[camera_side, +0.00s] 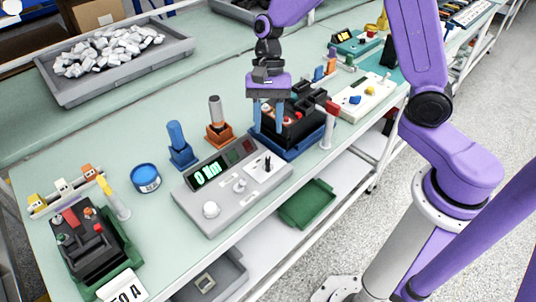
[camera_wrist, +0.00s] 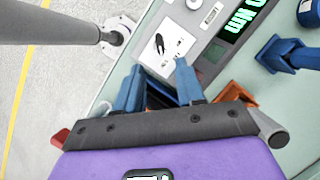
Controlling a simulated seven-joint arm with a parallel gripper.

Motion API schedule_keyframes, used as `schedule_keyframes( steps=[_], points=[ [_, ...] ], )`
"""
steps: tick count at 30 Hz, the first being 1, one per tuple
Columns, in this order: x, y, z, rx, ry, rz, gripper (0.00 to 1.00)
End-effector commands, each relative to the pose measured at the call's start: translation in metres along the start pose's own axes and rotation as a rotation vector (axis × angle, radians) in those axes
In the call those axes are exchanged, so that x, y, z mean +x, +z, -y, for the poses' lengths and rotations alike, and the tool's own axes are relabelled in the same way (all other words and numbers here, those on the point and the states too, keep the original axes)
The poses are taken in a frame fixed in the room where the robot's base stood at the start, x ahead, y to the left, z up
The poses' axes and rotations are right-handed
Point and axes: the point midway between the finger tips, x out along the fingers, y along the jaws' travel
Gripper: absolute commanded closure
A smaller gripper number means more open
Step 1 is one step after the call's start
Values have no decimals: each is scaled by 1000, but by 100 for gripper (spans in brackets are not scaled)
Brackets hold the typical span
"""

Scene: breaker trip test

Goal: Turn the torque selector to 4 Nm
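A grey tester box (camera_side: 225,207) stands mid-bench; its green display reads "0 Nm" (camera_side: 207,174). On its right end a white panel carries a small dark selector with a pointer (camera_side: 267,163), also seen in the wrist view (camera_wrist: 160,44); its scale marks are too small to read. Which control is the torque selector is not legible. My gripper (camera_side: 267,132) is open and empty, fingers pointing down, behind the selector. In the wrist view its fingertips (camera_wrist: 159,65) are apart, just short of the white panel.
A black breaker in a blue holder (camera_side: 288,153) sits below and beside my gripper. A blue-handled driver (camera_side: 176,134) and an orange-based driver (camera_side: 216,110) stand behind the box. A blue tin (camera_side: 146,178) stands left.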

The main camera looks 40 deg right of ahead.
Motion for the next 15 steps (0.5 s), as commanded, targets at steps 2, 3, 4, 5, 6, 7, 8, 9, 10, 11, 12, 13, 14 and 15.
schedule_keyframes(
  steps=[2,3,4,5,6,7,8,9,10,11,12,13,14,15],
  points=[
    [16,0,-1,0,5,3,62],
    [24,0,-1,0,6,3,62],
    [30,1,-1,0,5,2,62],
    [35,1,-1,1,6,2,62],
    [42,0,-1,0,5,3,62],
    [47,0,-1,0,4,3,62],
    [52,0,-1,0,5,3,62],
    [58,0,-1,1,5,2,62],
    [63,0,-2,2,5,2,62],
    [67,0,-1,0,3,1,62],
    [72,0,-1,-1,4,2,62],
    [75,0,0,1,3,2,62],
    [77,0,0,0,2,1,62],
    [80,0,0,-1,2,1,62]
  ],
)
